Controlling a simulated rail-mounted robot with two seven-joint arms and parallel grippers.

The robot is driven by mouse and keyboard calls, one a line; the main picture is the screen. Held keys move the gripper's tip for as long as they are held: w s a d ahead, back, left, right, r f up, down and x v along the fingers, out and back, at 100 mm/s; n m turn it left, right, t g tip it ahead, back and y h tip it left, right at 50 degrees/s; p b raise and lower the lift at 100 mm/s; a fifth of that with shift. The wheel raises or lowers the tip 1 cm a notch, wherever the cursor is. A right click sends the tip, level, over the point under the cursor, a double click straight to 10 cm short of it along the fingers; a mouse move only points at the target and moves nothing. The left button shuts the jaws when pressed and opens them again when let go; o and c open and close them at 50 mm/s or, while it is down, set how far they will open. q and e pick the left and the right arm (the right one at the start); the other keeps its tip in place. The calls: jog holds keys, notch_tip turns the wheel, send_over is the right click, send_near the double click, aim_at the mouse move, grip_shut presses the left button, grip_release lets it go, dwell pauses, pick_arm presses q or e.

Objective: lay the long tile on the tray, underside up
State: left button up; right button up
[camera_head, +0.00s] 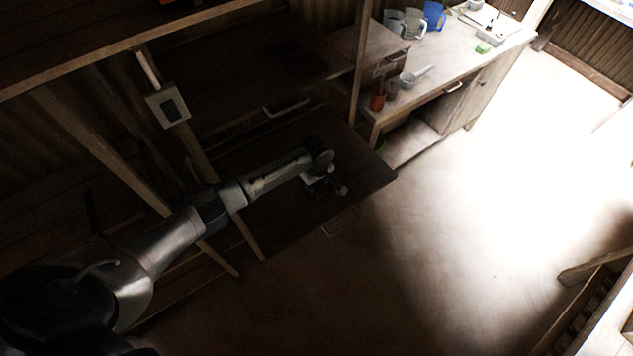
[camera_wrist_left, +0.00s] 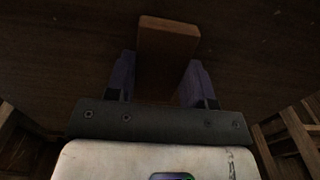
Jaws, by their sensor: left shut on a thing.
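The long tile (camera_wrist_left: 167,50) is a plain brown-orange block in the left wrist view, lengthwise between the two dark fingers of my left gripper (camera_wrist_left: 160,75). The gripper is shut on it, and the tile's far end sticks out past the fingertips. Which face is the underside I cannot tell. In the head view my left gripper (camera_head: 338,188) is over the dark tabletop, and the tile is too small and dark to make out there. I cannot make out a tray in either view. My right gripper is in neither view.
The dark wooden table (camera_head: 365,178) lies under my left gripper, its front edge facing the open floor (camera_head: 440,220). Wooden posts stand near my arm.

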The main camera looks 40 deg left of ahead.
pick_arm(q)
jog(key=shift+f, duration=0.1)
jog(key=o, duration=1.1)
jog(key=shift+c, duration=0.2)
